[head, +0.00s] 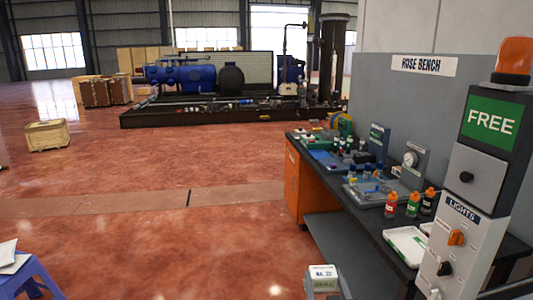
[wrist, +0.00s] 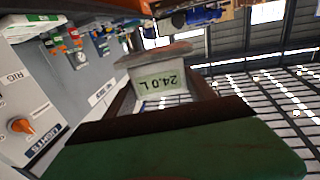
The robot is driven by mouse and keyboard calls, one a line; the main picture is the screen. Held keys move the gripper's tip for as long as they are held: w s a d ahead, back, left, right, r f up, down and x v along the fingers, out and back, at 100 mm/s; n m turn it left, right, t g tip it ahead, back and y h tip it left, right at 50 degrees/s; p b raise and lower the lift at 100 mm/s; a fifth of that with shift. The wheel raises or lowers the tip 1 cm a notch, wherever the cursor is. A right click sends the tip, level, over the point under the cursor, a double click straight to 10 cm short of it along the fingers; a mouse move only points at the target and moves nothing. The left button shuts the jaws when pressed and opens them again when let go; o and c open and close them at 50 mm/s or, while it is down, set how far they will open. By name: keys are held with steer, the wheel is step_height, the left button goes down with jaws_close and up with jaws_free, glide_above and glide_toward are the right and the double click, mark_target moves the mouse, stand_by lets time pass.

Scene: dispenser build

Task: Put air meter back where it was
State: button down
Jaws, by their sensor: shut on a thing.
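The air meter, a small grey box (head: 323,273) with a white label on top, shows at the bottom edge of the head view. In the wrist view the air meter (wrist: 161,82) shows a pale green display that reads 24.0 L upside down. My gripper (wrist: 165,106) is shut on it and holds it away from the bench, in front of the bench's near left side. Dark parts and a large green surface hide its lower part in the wrist view. The hose bench (head: 340,222) stands to the right; I cannot tell which spot on it is the meter's.
Bottles with orange caps (head: 413,204), a white tray (head: 407,244) and a gauge stand (head: 411,160) crowd the bench. A control post (head: 462,200) marked FREE and LIGHTS stands at right. A blue stool (head: 35,280) is at lower left. The red floor between is clear.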

mark_target(328, 286)
step_height(328, 286, down, 4)
steer(key=s, duration=0.3)
steer(key=r, duration=0.3)
steer(key=s+r, duration=0.1)
steer(key=r, duration=0.2)
steer(key=shift+s+r, duration=0.15)
steer(key=shift+r, duration=0.1)
